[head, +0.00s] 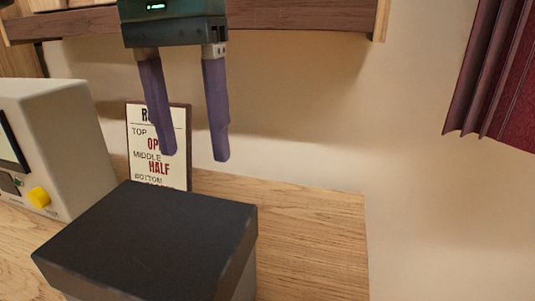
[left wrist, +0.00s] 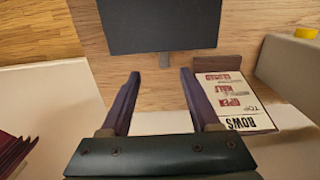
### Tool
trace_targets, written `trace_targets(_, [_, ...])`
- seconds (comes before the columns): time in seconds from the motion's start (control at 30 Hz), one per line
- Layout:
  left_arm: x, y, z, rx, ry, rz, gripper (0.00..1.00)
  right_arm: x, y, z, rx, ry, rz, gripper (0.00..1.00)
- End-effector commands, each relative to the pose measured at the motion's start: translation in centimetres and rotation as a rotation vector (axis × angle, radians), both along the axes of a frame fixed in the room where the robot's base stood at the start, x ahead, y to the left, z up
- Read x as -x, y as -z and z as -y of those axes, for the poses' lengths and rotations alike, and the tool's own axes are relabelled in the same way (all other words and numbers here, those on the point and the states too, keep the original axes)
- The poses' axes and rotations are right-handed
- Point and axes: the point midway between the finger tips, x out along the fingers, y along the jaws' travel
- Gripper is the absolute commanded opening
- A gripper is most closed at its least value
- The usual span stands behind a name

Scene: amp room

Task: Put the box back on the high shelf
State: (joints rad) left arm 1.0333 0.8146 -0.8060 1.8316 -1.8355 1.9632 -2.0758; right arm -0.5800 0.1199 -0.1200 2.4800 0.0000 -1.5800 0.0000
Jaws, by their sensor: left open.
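A box with a dark lid (head: 150,240) and a paler side stands on the wooden tabletop in the head view. It also shows at the top of the left wrist view (left wrist: 160,25). My left gripper (head: 195,158) points down above and behind the box, with its two purple fingers apart and nothing between them. In the left wrist view the open fingers (left wrist: 158,75) point toward the box, apart from it. A wooden shelf (head: 290,20) runs along the wall at the top of the head view; its upper surface is out of sight. My right gripper is not in view.
A sign (head: 160,140) with row labels leans behind the box, partly covered by my left finger. A beige device (head: 60,140) with a yellow knob stands at the left. The tabletop (head: 310,230) is clear right of the box. A dark red curtain (head: 495,80) hangs at the right.

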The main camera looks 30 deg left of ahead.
Motion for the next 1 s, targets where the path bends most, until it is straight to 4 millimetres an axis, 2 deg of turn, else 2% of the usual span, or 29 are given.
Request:
trace_targets(0.03, [0.0,0.4,-0.6,-0.024,0.002,-0.003,0.62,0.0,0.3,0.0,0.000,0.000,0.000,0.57])
trace_targets(0.13, [0.1,1.7,-0.9,-0.038,0.004,-0.009,0.62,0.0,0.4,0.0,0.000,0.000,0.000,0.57])
trace_targets(0.3, [0.1,4.1,-0.8,-0.033,0.005,-0.008,0.62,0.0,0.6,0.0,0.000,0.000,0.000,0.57])
trace_targets(0.47, [0.2,5.5,-0.6,-0.031,0.006,-0.008,0.62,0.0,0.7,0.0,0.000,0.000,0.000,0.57])
trace_targets(0.7, [0.2,9.1,-0.4,-0.030,0.005,-0.007,0.62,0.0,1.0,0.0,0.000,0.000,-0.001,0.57])
trace_targets(1.0, [0.1,9.7,-0.4,-0.030,0.005,-0.004,0.62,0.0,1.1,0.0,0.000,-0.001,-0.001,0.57])
